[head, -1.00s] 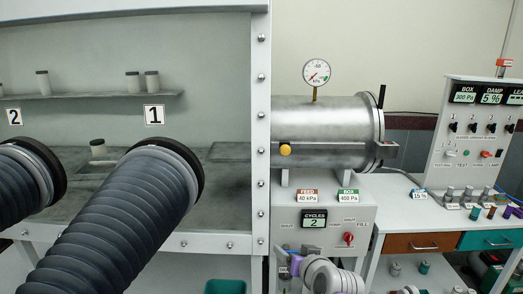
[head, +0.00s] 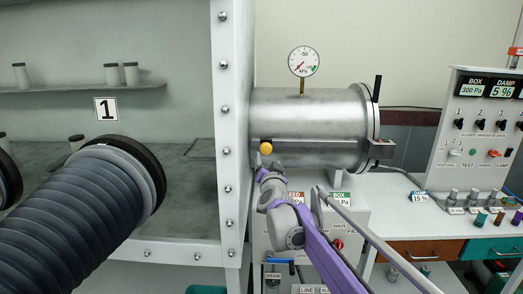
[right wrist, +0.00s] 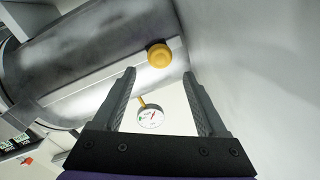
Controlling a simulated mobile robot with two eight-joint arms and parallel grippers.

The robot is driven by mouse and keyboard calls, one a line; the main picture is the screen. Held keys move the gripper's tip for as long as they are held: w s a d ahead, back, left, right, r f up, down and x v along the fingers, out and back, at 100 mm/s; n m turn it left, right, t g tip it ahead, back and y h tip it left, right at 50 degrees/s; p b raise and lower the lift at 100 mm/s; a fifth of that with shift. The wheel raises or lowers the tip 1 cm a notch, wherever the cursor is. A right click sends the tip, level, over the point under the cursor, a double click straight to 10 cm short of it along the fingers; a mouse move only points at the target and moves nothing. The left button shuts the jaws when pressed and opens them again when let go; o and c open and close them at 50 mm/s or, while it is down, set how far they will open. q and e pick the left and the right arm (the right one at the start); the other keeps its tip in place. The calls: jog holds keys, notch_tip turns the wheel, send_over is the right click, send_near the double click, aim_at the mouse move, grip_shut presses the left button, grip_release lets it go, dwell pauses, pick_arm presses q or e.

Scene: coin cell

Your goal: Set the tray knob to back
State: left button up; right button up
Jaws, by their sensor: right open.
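The yellow tray knob (head: 266,147) sits at the left end of a rail on the side of the metal cylinder (head: 315,115), close to the white frame. My right gripper (head: 262,163) is just below the knob in the head view. In the right wrist view, the yellow knob (right wrist: 160,55) shows beyond the open fingertips (right wrist: 158,78), roughly centred between them. The gripper is open and empty, and no contact with the knob shows. My left gripper is not in view.
A glovebox wall with a white bolted frame (head: 232,130) stands close left of the knob. Black gloves (head: 75,205) protrude at left. A pressure gauge (head: 303,62) tops the cylinder. A control panel (head: 490,130) stands at right. A control box with labels (head: 350,220) is below.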

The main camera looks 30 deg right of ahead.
aim_at(266, 151)
jog(key=p+x, duration=0.1)
jog(key=x, duration=0.8)
jog(key=shift+w+d, duration=0.1)
jog(key=shift+w, duration=0.25)
jog(key=shift+c, duration=0.2)
grip_shut()
dwell(0.8)
